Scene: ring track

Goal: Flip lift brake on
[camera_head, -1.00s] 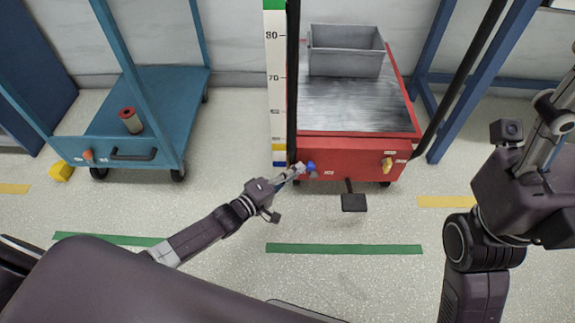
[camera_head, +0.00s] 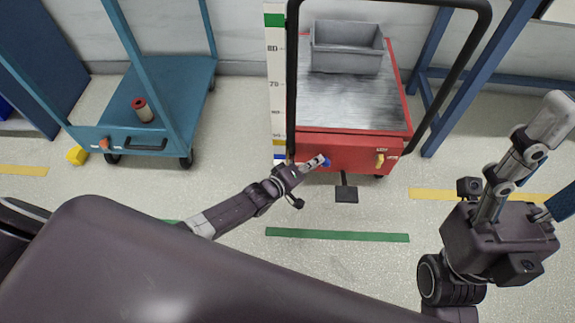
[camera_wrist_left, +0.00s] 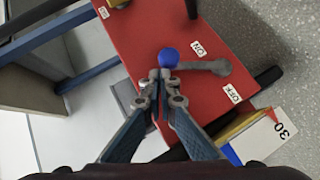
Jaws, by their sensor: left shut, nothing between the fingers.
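The red lift table (camera_head: 350,152) stands ahead, with the brake lever on its front panel. The lever has a blue knob (camera_head: 327,162), seen larger in the left wrist view (camera_wrist_left: 168,57), on a grey arm (camera_wrist_left: 205,67). The lever's arm lies beside the ON label (camera_wrist_left: 197,47); the OFF label (camera_wrist_left: 232,94) is farther from it. My left gripper (camera_head: 320,160) is shut and empty, its fingertips (camera_wrist_left: 160,76) right at the knob; whether they touch cannot be told. My right gripper (camera_head: 548,120) is raised at the right, away from the table; its jaw state is unclear.
A grey bin (camera_head: 347,58) rests on the table top. A teal cart (camera_head: 170,85) stands left. The floor in front is open.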

